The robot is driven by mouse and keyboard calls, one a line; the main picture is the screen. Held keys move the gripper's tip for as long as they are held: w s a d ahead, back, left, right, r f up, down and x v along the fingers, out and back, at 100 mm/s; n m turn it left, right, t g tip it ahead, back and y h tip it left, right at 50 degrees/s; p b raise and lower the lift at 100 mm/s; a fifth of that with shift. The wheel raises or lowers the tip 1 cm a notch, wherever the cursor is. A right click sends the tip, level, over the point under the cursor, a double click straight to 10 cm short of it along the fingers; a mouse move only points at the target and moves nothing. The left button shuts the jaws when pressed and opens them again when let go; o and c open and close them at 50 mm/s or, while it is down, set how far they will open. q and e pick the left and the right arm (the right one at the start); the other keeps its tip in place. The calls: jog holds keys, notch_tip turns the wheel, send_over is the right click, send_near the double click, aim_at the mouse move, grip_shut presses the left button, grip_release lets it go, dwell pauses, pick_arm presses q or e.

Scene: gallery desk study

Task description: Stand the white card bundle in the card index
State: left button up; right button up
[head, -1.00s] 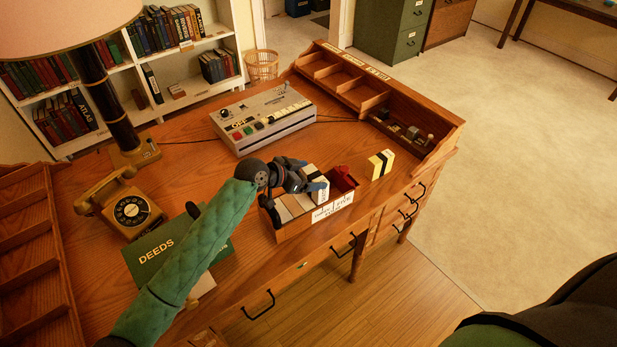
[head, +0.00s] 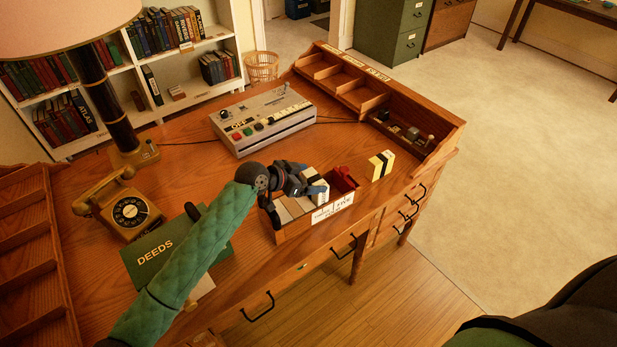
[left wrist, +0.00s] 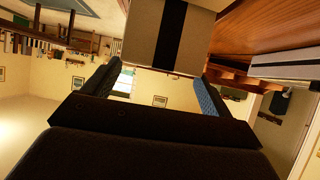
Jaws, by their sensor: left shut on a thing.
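The card index (head: 291,233) is an open wooden box with white labels on its front, near the desk's front edge. Several pale cards or dividers stand in its left part, and a red bundle (head: 343,180) is in its right part. My left gripper (head: 315,187) is over the box, shut on the white card bundle (head: 322,196). The bundle is white with a black band and is upright at the box's middle. In the left wrist view the bundle (left wrist: 143,38) is between the two fingers. Its lower end is hidden, so I cannot tell whether it touches the floor of the box.
A yellow bundle with a black band (head: 381,165) stands on the desk right of the box. A grey switch console (head: 262,118) lies behind. A green DEEDS folder (head: 165,250) and a telephone (head: 130,212) are on the left. Wooden pigeonholes (head: 350,85) edge the back right.

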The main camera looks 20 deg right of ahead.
pick_arm(q)
jog(key=o, duration=1)
jog(key=shift+o, duration=1)
jog(key=shift+r, duration=0.25)
jog(key=p+v, duration=0.4)
jog(key=v, duration=0.8)
jog(key=shift+r+p, duration=0.3)
jog(key=shift+r, duration=0.1)
pick_arm(e)
jog(key=s+d+f, duration=0.2)
jog(key=s+f, duration=0.2)
jog(key=s, duration=0.5)
jog(key=shift+d, duration=0.2)
jog(key=shift+w+r, duration=0.1)
